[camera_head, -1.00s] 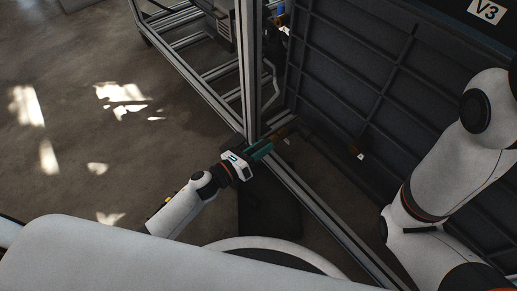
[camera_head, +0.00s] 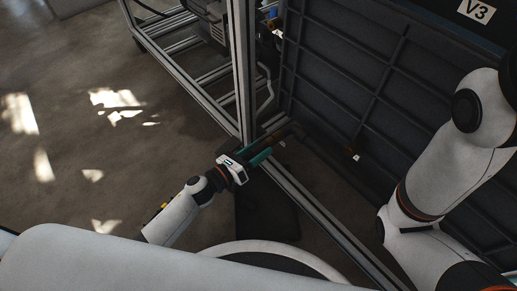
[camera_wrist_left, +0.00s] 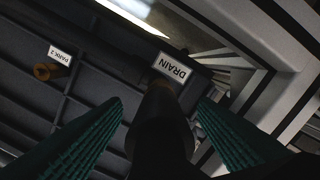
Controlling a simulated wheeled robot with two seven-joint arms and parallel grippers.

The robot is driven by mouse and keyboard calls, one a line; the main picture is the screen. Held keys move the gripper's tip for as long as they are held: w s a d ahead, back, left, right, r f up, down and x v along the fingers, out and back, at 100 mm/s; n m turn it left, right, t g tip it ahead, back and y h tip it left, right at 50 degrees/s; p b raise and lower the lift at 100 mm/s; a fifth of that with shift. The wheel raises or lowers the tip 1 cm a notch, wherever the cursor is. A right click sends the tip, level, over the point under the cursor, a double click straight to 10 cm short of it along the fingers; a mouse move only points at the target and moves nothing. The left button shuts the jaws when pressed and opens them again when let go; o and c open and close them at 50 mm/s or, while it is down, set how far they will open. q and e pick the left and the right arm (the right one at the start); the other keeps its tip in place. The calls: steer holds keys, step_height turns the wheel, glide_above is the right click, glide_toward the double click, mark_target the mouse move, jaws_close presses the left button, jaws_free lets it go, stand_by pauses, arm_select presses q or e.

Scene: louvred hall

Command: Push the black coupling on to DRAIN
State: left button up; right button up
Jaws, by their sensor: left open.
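The black coupling (camera_wrist_left: 160,125) shows in the left wrist view as a dark cylinder between my green fingers, pointing toward the panel. The white DRAIN label (camera_wrist_left: 173,68) is just beyond its far end. The DRAIN port itself is hidden behind the coupling, so I cannot tell how far on the coupling sits. My left gripper (camera_wrist_left: 160,135) is open, with a finger on each side of the coupling and visible gaps. In the head view, my left gripper (camera_head: 263,156) is beside the frame's lower rail, near a brownish fitting (camera_head: 274,139). My right gripper is out of view.
A brass fitting (camera_wrist_left: 46,72) sits by the PARK 2 label (camera_wrist_left: 59,56) on the dark ribbed panel (camera_head: 345,85). A metal post (camera_head: 242,70) and rail (camera_head: 320,217) stand close to my left gripper. Open floor (camera_head: 70,165) lies left.

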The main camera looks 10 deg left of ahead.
mark_target(252, 155)
arm_select(q)
steer(key=shift+v, duration=3.15)
